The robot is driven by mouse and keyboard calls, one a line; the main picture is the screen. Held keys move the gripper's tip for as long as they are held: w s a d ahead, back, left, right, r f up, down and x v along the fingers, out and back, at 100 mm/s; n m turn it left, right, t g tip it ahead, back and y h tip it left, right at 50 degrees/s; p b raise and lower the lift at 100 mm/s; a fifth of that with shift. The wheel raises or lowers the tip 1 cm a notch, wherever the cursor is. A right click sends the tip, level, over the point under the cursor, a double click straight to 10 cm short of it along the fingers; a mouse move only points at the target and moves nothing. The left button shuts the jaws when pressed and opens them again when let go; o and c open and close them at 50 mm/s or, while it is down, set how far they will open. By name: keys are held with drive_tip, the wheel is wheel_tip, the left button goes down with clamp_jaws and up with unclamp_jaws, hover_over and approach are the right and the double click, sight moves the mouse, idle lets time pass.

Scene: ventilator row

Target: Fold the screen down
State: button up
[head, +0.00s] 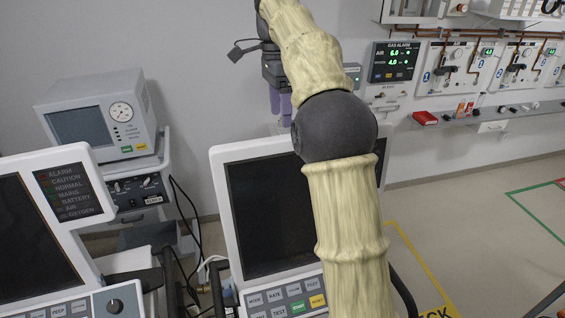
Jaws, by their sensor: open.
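A screen (262,225) with a dark panel and a white frame stands raised in the middle of the head view, with a row of buttons (285,297) along its lower edge. My arm crosses in front of its right part and hides it. My gripper (281,112), with purple fingers, is open and points down by the screen's top edge. The arm partly covers the gripper, and I cannot tell whether the fingers touch the screen frame. A second white-framed screen (30,225) stands at the left.
A grey monitor with a gauge (100,120) stands on another unit behind at the left. Cables hang between the units. A wall shelf (490,117) with small items and gas panels is at the right. The floor (460,215) at the right is mostly clear, with yellow and green lines.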

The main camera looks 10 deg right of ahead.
sight(283, 155)
drive_tip(key=shift+s+f+b, duration=0.15)
drive_tip(key=shift+s+f, duration=0.1)
drive_tip(key=shift+f, duration=1.6)
drive_tip(key=shift+s+f+b, duration=0.15)
drive_tip(key=shift+s+f, duration=0.15)
drive_tip(key=shift+f, duration=1.55)
drive_tip(key=shift+s+f+b, duration=0.15)
drive_tip(key=shift+s+f, duration=0.1)
drive_tip(key=shift+f, duration=1.6)
drive_tip(key=shift+c, duration=0.4)
drive_tip(key=c, duration=1.3)
drive_tip(key=shift+d, duration=0.1)
drive_tip(key=shift+s, duration=0.1)
